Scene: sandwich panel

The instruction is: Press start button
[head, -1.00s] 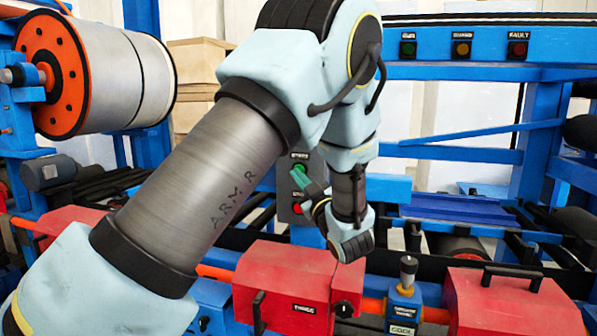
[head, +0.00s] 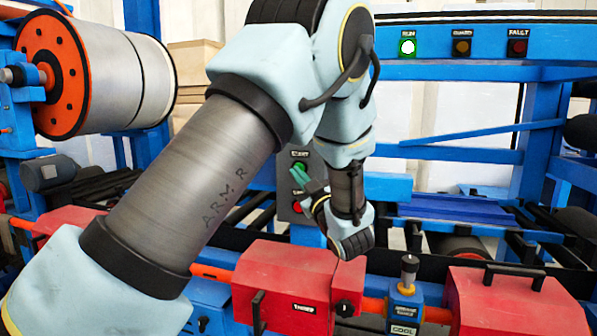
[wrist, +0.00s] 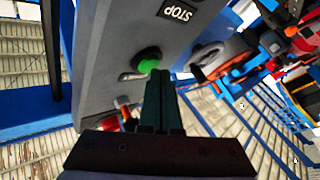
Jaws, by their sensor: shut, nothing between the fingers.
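The green start button (wrist: 148,56) is on a grey control box (head: 288,211), under a label reading START in the head view. My gripper (wrist: 160,74) is shut and empty, its dark green fingers together. In the wrist view its tips are right at the lower edge of the green button; I cannot tell whether they touch it. In the head view the fingers (head: 298,173) lie in front of the box and partly cover the button. The green RUN lamp (head: 407,47) on the upper blue beam is lit.
A red button (head: 297,207) sits below the start button on the same box. The GUARD (head: 461,47) and FAULT (head: 517,47) lamps look dark. Red housings (head: 285,285) and a small blue unit with a knob (head: 407,290) stand below my wrist.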

